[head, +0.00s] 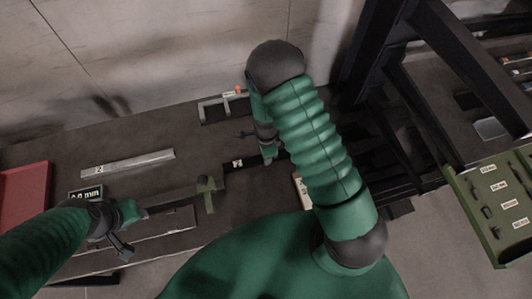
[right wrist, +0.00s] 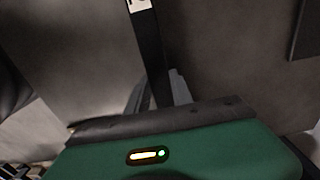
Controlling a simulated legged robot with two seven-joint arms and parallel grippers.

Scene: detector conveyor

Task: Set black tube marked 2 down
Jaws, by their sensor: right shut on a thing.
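The black tube (head: 232,166) lies across the middle of the head view, with a small white label that is too small to read for certain. My right gripper (head: 270,159) is shut on it from above. In the right wrist view the black tube (right wrist: 147,45) runs up from between the jaws (right wrist: 158,98), its white label cut off at the top edge. Whether the tube touches the dark bench top (head: 130,130) cannot be told. My left gripper (head: 141,213) is at the lower left, near grey bars; its jaws are too small to judge.
A silver bar marked 2 (head: 127,164), a "0.0 mm" display (head: 86,194) and a red tray (head: 22,192) are at left. An olive block (head: 208,188) stands near the tube. A grey bracket (head: 208,104) is behind. A green drawer (head: 459,190) is at far right.

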